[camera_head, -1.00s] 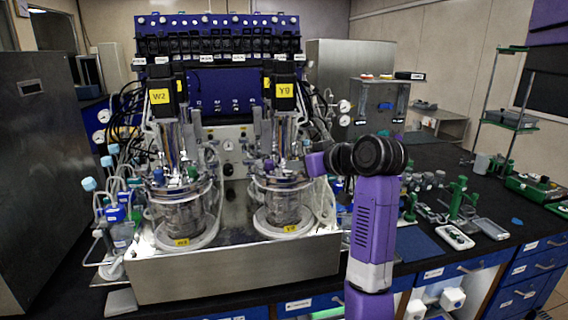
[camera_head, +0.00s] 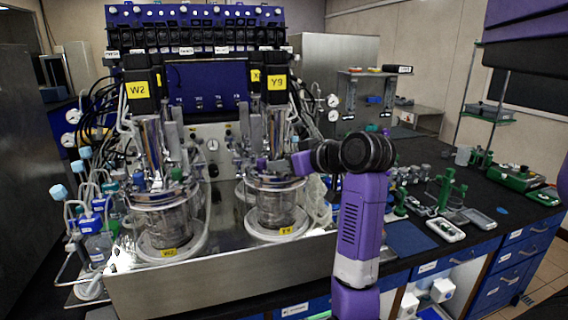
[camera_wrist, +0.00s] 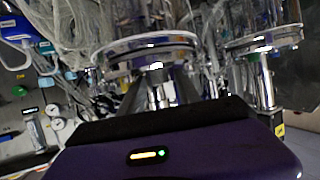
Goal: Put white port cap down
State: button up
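Two glass bioreactors stand in a steel tray (camera_head: 225,272): the left one (camera_head: 167,222), labelled W2, and the right one (camera_head: 277,205), labelled Y9. My gripper (camera_head: 300,163) is at the upper right of the Y9 vessel, small and partly behind my wrist. In the wrist view, two dark fingers (camera_wrist: 158,92) of my gripper point toward a vessel's metal rim (camera_wrist: 150,45). A pale metallic piece shows between them, but I cannot tell if it is held or lies behind. I cannot make out the white port cap for certain in either view.
Tubes and blue-capped bottles (camera_head: 97,240) crowd the left of the tray. A green stand (camera_head: 446,188) and small trays (camera_head: 445,229) stand on the black bench at right. A blue mat (camera_head: 408,238) lies bare between them and my arm.

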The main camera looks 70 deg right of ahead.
jog(key=shift+r, duration=0.2)
jog(key=p+v, duration=0.1)
jog(key=v, duration=1.1)
